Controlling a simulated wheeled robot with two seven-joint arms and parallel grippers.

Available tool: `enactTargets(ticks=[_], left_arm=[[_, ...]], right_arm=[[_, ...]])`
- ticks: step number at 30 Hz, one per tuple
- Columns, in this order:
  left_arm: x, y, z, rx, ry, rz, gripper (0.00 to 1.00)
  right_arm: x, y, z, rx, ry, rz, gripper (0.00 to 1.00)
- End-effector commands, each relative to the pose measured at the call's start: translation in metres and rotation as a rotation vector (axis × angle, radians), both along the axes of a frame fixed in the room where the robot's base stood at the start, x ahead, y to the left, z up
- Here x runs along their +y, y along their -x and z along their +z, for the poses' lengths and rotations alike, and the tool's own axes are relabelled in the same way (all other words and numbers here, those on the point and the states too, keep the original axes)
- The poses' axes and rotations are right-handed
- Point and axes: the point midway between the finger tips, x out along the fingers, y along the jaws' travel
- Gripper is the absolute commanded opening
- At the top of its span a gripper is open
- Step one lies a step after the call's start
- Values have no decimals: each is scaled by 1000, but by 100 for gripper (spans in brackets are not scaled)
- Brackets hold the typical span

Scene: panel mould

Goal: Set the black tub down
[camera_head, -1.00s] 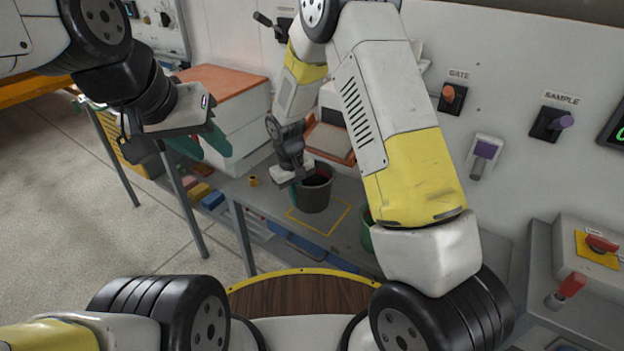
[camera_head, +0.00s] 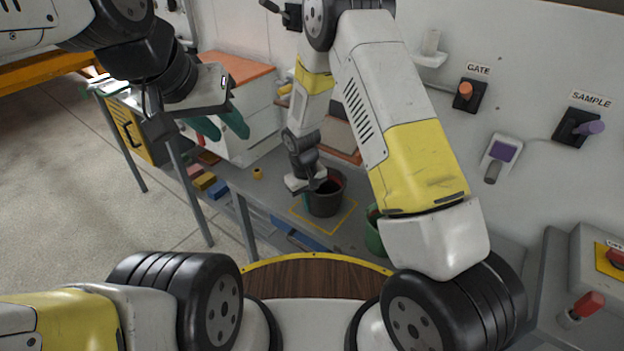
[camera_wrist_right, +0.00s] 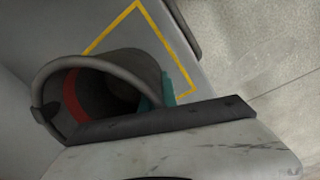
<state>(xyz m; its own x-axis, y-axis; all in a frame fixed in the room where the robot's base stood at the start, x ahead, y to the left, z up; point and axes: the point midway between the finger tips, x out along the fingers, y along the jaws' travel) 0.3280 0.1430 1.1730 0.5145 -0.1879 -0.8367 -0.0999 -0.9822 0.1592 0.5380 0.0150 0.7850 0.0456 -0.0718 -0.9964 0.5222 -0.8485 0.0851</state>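The black tub (camera_head: 326,200) is upright at the bench, over the yellow outlined square (camera_head: 350,213). I cannot tell whether its base touches the bench. My right gripper (camera_head: 312,186) is at the tub's left rim and looks shut on its wall. In the right wrist view the tub (camera_wrist_right: 122,66) shows its open mouth and a red band inside, with a teal finger (camera_wrist_right: 168,90) against its wall; the other finger is hidden. My left gripper (camera_head: 223,128) is open and empty, high at the left, its teal fingers apart.
A green tub (camera_head: 374,236) stands right of the square, partly behind my right arm. A white box with an orange top (camera_head: 245,115) is at the back left of the bench (camera_head: 262,205). The wall carries GATE (camera_head: 468,95) and SAMPLE (camera_head: 580,128) switches.

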Motion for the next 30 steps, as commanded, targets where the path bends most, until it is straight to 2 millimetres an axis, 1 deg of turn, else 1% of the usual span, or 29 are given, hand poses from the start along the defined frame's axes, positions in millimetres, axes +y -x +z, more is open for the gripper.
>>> enactTargets(ticks=[10, 12, 14, 24, 26, 29, 30], left_arm=[[0, 0, 0, 2, 0, 0, 36], [0, 0, 0, 1, 0, 0, 36], [0, 0, 0, 1, 0, 0, 36], [0, 0, 0, 1, 0, 0, 36], [0, 0, 0, 1, 0, 0, 36], [0, 0, 0, 1, 0, 0, 36], [0, 0, 0, 1, 0, 0, 36]], right_arm=[[-1, 0, -4, 1, 2, -2, 0], [-1, 0, -3, 2, 1, -2, 14], [-1, 0, -3, 2, 1, -2, 24], [-1, 0, -1, 0, 0, -2, 24], [0, 0, 3, -1, -1, -2, 24], [1, 0, 17, -2, -1, -2, 24], [2, 0, 25, -3, -2, -2, 24]])
